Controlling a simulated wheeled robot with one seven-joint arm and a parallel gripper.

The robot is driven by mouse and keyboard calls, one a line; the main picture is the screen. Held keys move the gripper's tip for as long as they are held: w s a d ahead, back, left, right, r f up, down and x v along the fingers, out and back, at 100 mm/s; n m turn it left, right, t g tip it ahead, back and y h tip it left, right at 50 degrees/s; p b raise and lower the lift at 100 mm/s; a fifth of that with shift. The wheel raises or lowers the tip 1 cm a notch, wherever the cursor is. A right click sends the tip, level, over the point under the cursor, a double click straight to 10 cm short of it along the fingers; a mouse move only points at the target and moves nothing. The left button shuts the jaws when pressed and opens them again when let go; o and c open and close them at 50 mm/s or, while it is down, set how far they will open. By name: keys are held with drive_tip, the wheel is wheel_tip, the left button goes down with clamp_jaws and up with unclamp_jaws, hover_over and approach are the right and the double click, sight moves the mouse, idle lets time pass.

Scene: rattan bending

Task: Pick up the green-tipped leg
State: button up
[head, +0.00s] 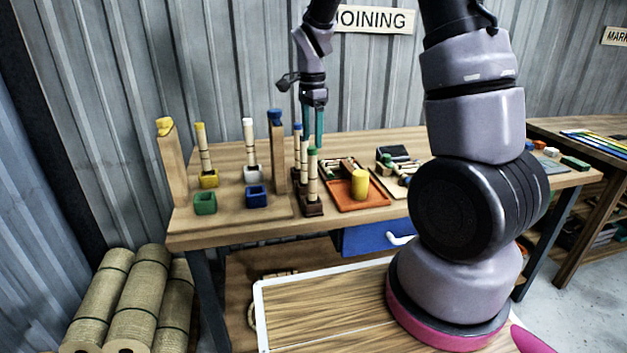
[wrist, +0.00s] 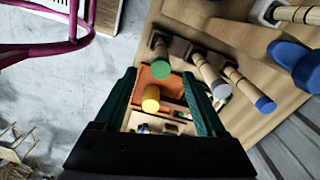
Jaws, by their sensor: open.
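The green-tipped leg (head: 312,182) is a pale stick with dark bands and a green top. It stands upright at the front of a dark wooden rack (head: 313,209) on the bench. In the wrist view its round green tip (wrist: 160,71) appears between my fingertips, with the shaft behind it. My gripper (head: 313,138) points down at the leg's top, its teal fingers apart and empty. In the wrist view the two fingers of my gripper (wrist: 159,76) frame the tip; I cannot tell how far above it they are. The leg's foot is in the rack.
A white-tipped leg (wrist: 211,76) and a blue-tipped leg (wrist: 246,90) stand close by in the same row. A tall blue-topped post (head: 276,150) is just left of the rack. An orange tray (head: 345,203) with a yellow cylinder (head: 360,184) lies to the right.

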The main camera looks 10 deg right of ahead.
sight(312, 159)
wheel_tip(312, 159, down, 8)
drive_tip(key=shift+w+r, duration=0.1)
drive_tip(key=shift+r, duration=0.05)
clamp_jaws()
idle(0.3)
